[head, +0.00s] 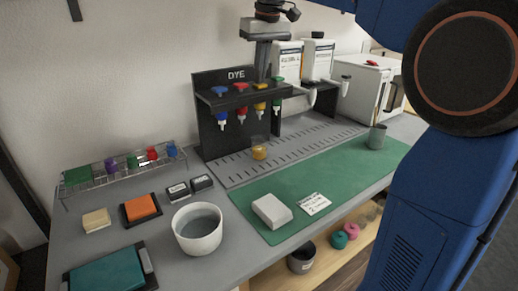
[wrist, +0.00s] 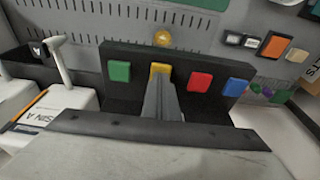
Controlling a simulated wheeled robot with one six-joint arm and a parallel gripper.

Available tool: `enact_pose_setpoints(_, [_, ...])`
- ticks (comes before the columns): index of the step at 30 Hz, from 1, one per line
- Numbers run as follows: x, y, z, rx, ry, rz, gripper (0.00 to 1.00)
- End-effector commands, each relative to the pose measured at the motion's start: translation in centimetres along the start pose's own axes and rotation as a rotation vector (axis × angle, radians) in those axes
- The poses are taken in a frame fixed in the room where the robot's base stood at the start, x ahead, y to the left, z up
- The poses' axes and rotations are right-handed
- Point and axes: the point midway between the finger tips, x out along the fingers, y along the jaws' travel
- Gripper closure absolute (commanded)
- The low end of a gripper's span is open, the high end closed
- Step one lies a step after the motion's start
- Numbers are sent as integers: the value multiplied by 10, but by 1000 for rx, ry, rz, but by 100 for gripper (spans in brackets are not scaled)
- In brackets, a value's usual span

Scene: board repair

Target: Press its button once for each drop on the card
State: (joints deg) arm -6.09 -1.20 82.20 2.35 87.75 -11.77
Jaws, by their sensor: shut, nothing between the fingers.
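The dye stand (head: 206,82) holds a row of blue, red, yellow and green buttons with nozzles below. My gripper (head: 262,79) is shut and empty, pointing down at the yellow button (head: 261,87). In the wrist view my gripper's fingertips (wrist: 160,84) overlap the near edge of the yellow button (wrist: 160,70); I cannot tell whether they touch or press it. A clear cup (head: 259,148) with amber liquid stands below the yellow nozzle. The white card (head: 313,204) lies on the green mat (head: 345,171); its print is too small to read.
A white block (head: 272,211) lies beside the card. A white bowl (head: 197,229) and orange pad (head: 141,208) are at left, with a wire rack (head: 120,170) behind. A grey cup (head: 377,136) stands at the mat's right end.

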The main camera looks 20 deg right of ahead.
Motion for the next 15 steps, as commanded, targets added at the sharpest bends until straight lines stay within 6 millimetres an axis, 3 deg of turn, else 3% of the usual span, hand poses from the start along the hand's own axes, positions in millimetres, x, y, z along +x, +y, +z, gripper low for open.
enact_pose_setpoints(15, [-19, 0, -4, 0, -1, 0, 100])
